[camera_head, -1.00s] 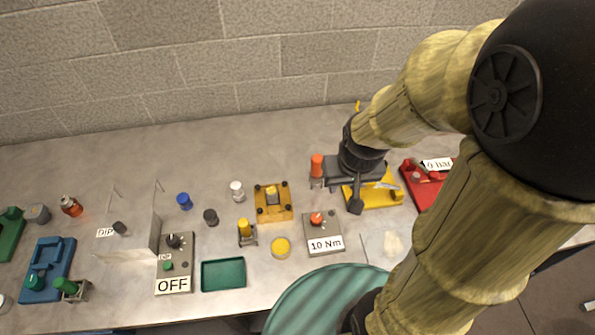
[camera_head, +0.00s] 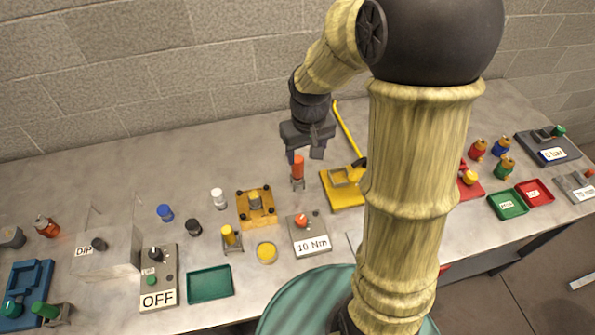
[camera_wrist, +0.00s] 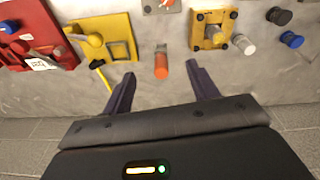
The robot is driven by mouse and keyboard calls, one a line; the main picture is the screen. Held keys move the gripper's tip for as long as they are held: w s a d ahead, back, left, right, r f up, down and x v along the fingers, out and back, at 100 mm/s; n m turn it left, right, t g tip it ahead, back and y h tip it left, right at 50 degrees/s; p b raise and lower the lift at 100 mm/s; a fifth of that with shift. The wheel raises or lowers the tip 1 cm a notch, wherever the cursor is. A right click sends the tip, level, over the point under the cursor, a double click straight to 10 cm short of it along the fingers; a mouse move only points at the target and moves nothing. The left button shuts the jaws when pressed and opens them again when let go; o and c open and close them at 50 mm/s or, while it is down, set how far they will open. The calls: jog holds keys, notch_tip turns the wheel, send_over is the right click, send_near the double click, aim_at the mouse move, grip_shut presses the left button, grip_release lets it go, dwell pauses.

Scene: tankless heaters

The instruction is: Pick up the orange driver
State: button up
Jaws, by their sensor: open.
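The orange driver (camera_head: 298,168) stands upright in a small grey holder on the table, left of the yellow fixture. In the wrist view the orange driver (camera_wrist: 162,66) lies between the lines of my two fingers, a little beyond their tips. My gripper (camera_head: 304,156) is open and empty, at the back of the table just above and behind the driver. In the wrist view the fingers of my gripper (camera_wrist: 160,72) are spread wide on both sides of the driver, not touching it.
A yellow fixture (camera_head: 340,198) with a long yellow handle stands close right of the driver. A yellow block with bolts (camera_head: 244,217) is to the left. The grey 10 Nm box (camera_head: 312,243) is in front. A green tray (camera_head: 192,296) lies front left. A brick wall stands behind.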

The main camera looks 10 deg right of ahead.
jog(key=n+g+b, duration=0.1)
send_over(296, 158)
notch_tip(296, 158, down, 3)
jog(key=shift+r, duration=0.25)
notch_tip(296, 158, down, 12)
jog(key=p, duration=0.3)
jog(key=shift+f, duration=0.1)
jog(key=shift+s+d+f+p, duration=0.1)
jog(key=shift+f+p, duration=0.5)
jog(key=shift+f, duration=0.05)
jog(key=shift+d+f+p, duration=0.1)
jog(key=shift+f+p, duration=0.6)
jog(key=shift+f, duration=1.25)
